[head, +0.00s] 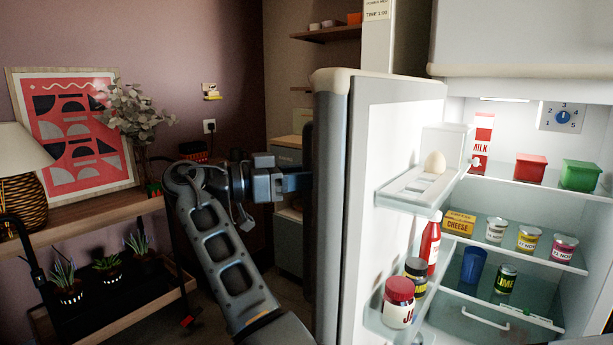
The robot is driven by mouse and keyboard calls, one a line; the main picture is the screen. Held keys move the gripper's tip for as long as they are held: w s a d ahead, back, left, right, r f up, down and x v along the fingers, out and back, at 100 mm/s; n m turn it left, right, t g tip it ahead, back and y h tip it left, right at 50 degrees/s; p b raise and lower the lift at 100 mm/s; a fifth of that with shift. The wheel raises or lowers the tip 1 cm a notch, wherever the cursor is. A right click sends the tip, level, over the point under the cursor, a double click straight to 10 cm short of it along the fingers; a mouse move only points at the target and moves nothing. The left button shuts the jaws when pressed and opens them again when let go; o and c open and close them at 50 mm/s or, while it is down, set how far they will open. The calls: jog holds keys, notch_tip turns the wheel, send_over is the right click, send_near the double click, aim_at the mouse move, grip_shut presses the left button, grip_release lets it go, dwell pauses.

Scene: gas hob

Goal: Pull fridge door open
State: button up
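The fridge door (393,128) stands wide open, swung toward me and to the left, with its inner shelves facing right. The fridge interior (515,110) is lit and exposed. My gripper (300,182) is at the outer face of the door, at its left side near a dark vertical handle (307,200). The fingertips reach the handle area, but they are dark and partly hidden, so I cannot tell whether they are closed on it.
Inside are a milk carton (481,140), cheese (459,223) and cans. A plant rack (105,310) and a lamp (20,155) stand left of my arm.

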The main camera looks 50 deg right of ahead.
jog(key=shift+a, duration=0.1)
jog(key=v, duration=0.7)
jog(key=shift+w+a, duration=0.25)
dwell(0.4)
